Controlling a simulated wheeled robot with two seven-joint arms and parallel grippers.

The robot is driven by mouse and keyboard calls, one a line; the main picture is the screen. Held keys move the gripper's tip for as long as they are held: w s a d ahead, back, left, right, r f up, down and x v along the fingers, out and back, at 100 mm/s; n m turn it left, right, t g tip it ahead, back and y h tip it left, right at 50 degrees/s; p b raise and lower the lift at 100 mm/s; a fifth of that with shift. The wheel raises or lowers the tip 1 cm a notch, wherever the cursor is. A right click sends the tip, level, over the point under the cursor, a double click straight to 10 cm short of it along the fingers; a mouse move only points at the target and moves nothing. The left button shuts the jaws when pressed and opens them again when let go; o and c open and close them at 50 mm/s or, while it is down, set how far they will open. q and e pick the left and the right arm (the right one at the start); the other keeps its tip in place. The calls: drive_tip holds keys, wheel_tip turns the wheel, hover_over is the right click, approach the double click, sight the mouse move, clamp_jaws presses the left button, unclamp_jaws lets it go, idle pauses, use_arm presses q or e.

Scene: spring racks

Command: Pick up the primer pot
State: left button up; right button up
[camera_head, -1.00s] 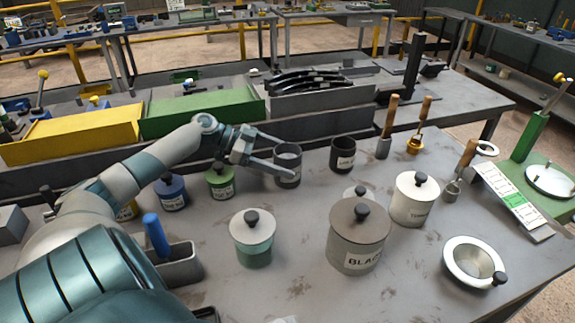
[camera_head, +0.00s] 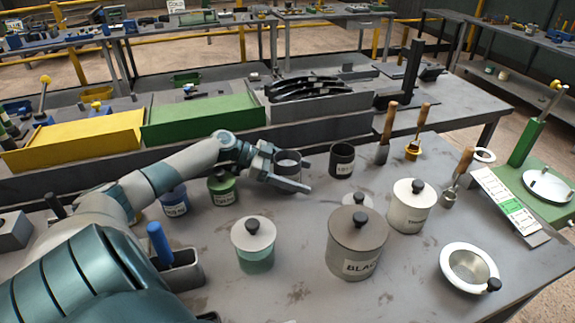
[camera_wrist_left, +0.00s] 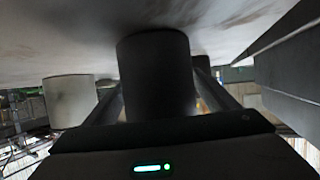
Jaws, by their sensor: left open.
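An open-topped dark grey pot (camera_head: 289,160) stands upright on the grey table; its label is hidden now, so I cannot read whether it says primer. My left gripper (camera_head: 304,173) is level with this pot, open, with one finger in front of it and the other behind. In the left wrist view the dark pot (camera_wrist_left: 157,75) stands between the two spread fingers. I cannot tell whether either finger touches it. My right gripper is not in view.
A black pot (camera_head: 342,161) stands close to the right, a green pot (camera_head: 222,189) and a blue pot (camera_head: 174,202) to the left. Lidded pots, including a large grey-brown one (camera_head: 356,245), stand nearer. A green tray (camera_head: 200,120) lies behind.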

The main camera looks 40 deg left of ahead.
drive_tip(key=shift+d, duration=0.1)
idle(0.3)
use_arm(q)
drive_tip(key=c, duration=1.6)
drive_tip(key=shift+r, duration=0.15)
